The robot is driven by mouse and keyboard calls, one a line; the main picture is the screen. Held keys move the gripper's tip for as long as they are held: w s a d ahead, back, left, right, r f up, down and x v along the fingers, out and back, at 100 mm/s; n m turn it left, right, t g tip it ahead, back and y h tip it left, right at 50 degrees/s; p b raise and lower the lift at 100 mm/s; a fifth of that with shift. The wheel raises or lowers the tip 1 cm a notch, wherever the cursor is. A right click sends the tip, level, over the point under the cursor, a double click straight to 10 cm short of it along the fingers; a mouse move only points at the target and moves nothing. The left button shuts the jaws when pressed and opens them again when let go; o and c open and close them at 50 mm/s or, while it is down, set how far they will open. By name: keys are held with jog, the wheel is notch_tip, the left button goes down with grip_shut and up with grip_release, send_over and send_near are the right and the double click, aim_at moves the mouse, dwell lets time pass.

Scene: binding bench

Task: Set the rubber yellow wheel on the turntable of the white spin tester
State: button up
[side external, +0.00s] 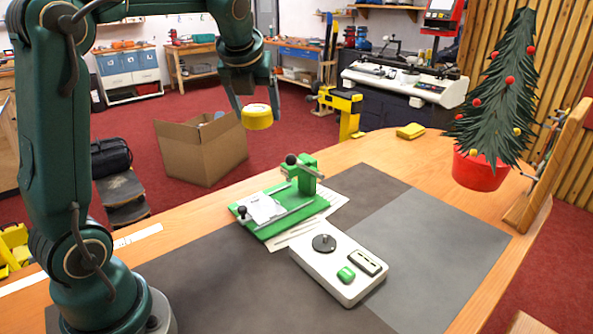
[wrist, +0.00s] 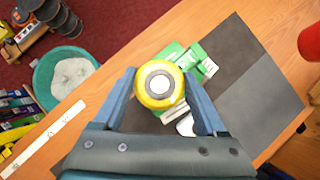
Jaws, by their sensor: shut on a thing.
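My gripper (side external: 257,103) is shut on the yellow wheel (side external: 257,118) and holds it in the air, well above the bench and up and left of the green device. In the wrist view the wheel (wrist: 160,84) sits between the two blue-grey fingers, its pale hub facing the camera. The white spin tester (side external: 312,274) stands on the grey mat, with a dark round turntable (side external: 324,243), a green button and a small display. The turntable is bare. In the wrist view the wheel and a finger hide most of the tester (wrist: 186,126).
A green device with a lever (side external: 275,208) stands behind the tester on loose papers. A small Christmas tree in a red pot (side external: 480,170) is at the right, near a yellow sponge-like block (side external: 410,131). The grey mat (side external: 430,250) right of the tester is clear.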

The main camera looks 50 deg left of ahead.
aim_at(259, 105)
jog(key=shift+r, duration=1.6)
jog(key=w+d+m+t+h, duration=0.25)
jog(key=d+m, duration=0.35)
jog(key=d, duration=1.2)
jog(key=shift+g, duration=0.35)
jog(key=shift+s+a+f, duration=0.1)
jog(key=shift+s+f, duration=0.05)
jog(key=shift+f, duration=4.65)
jog(key=shift+s+a+f, duration=0.1)
jog(key=shift+s+f, duration=0.05)
jog(key=shift+f, duration=4.65)
jog(key=shift+f, duration=1.05)
jog(key=o, duration=1.4)
